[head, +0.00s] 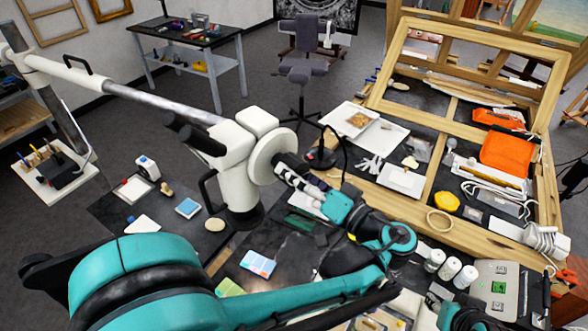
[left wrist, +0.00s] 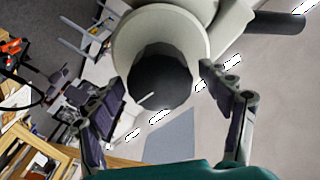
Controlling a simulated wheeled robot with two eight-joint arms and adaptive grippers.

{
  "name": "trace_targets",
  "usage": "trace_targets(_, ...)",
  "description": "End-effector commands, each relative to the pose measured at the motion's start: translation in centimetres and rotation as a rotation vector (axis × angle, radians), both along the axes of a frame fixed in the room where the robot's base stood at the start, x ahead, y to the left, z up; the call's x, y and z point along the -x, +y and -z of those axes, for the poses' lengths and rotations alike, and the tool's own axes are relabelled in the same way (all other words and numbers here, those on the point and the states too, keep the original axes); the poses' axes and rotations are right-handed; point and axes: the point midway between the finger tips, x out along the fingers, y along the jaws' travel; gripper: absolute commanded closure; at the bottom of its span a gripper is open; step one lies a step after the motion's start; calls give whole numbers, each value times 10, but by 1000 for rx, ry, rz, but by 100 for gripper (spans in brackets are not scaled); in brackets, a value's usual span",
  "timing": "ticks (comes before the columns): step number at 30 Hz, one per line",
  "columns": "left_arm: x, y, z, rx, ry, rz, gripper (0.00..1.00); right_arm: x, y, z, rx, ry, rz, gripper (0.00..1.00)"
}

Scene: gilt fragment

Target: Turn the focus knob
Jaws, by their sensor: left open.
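The focus knob (left wrist: 160,75) is a dark, faceted round knob with a short white mark, set in a pale ring on the white microscope head (head: 236,155). In the head view the knob is mostly hidden behind my left gripper (head: 296,173), which reaches the right side of the microscope head. In the left wrist view my left gripper (left wrist: 166,84) is open, with one finger on each side of the knob and visible gaps between. Contact with the knob cannot be made out. Part of my right arm, teal and dark, shows at the lower right; its gripper (head: 438,294) is unclear.
A long metal boom (head: 150,102) carries the microscope from the left. A wooden frame (head: 445,228) with tools, an orange case (head: 505,153) and white jars (head: 450,268) lie to the right. Small boxes and cards lie on the dark table below.

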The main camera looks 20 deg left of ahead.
Motion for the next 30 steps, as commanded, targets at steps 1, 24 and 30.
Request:
trace_targets(1, -1, 5, 0, 0, 0, -3, 21, 0, 0, -1, 0, 0, 0, 60)
trace_targets(24, -4, 9, 0, -2, 7, 1, 71, 0, 0, 0, 0, 0, 0, 60)
trace_targets(30, -4, 9, 1, -24, 63, 1, 71, 0, 0, 1, 0, 0, 0, 60)
